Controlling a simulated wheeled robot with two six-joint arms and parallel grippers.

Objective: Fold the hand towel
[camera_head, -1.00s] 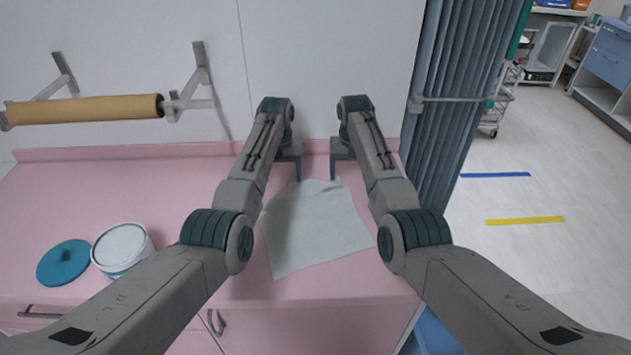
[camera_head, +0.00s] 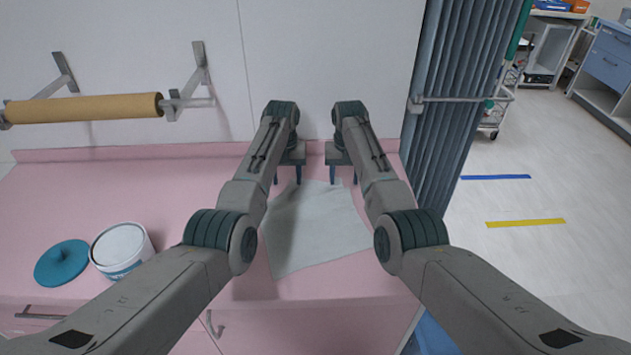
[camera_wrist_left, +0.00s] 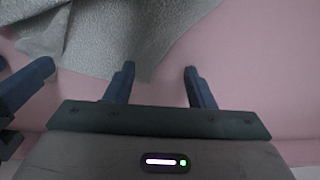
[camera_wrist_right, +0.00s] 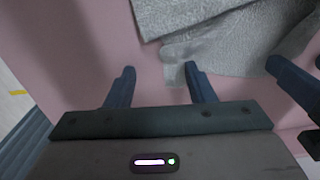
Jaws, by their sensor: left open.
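The light grey-green hand towel (camera_head: 315,235) lies spread on the pink counter, its far edge uneven and rumpled. It also shows in the left wrist view (camera_wrist_left: 150,25) and the right wrist view (camera_wrist_right: 230,45), where a corner flap and overlapping layers are visible near the fingers. My left gripper (camera_head: 287,181) is open at the towel's far left corner, with one finger beside the cloth edge and the other over bare counter. My right gripper (camera_head: 344,181) is open at the far right corner, its inner finger by the cloth edge. Neither gripper visibly holds cloth.
A white tub (camera_head: 121,250) and a teal lid (camera_head: 62,263) stand on the counter (camera_head: 190,190) at left. A brown paper roll (camera_head: 85,109) hangs on the wall behind. A blue-grey curtain (camera_head: 465,100) borders the right side.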

